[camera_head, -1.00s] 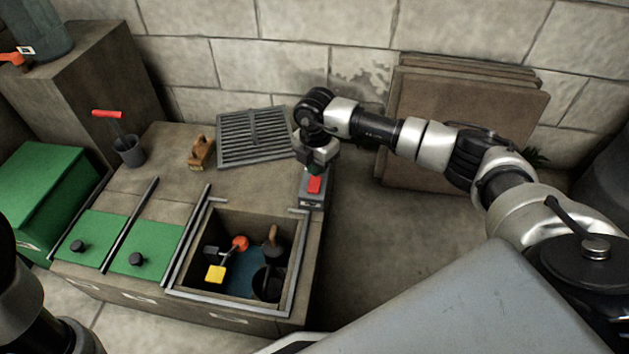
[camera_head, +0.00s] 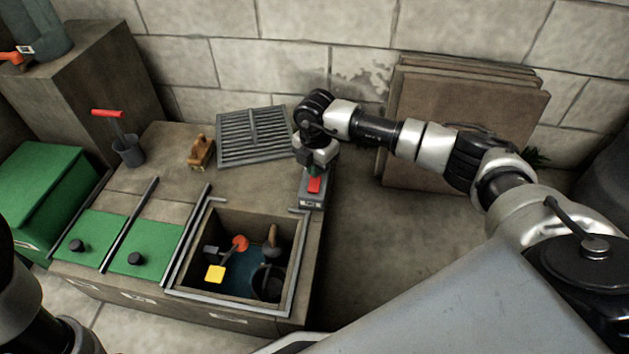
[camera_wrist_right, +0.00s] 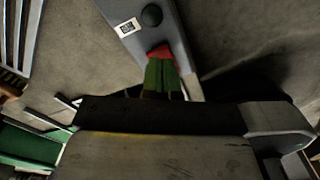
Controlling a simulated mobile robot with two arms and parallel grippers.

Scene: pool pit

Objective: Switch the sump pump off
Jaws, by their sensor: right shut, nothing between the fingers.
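The grey pump switch box (camera_head: 311,200) stands at the right edge of the stone ledge, with a red button (camera_head: 314,185) on top. In the right wrist view the box (camera_wrist_right: 172,22) also shows a dark green round knob (camera_wrist_right: 152,14) and a small white label (camera_wrist_right: 127,27). My right gripper (camera_head: 314,170) is over the box, just behind the red button in the head view. In the wrist view its shut, empty green fingers (camera_wrist_right: 160,66) partly cover the red button (camera_wrist_right: 159,51). Whether they touch it I cannot tell. My left gripper is out of view.
An open pit (camera_head: 238,226) with several tools lies left of the box. Boards (camera_head: 465,125) lean on the wall. The floor right of the ledge is clear.

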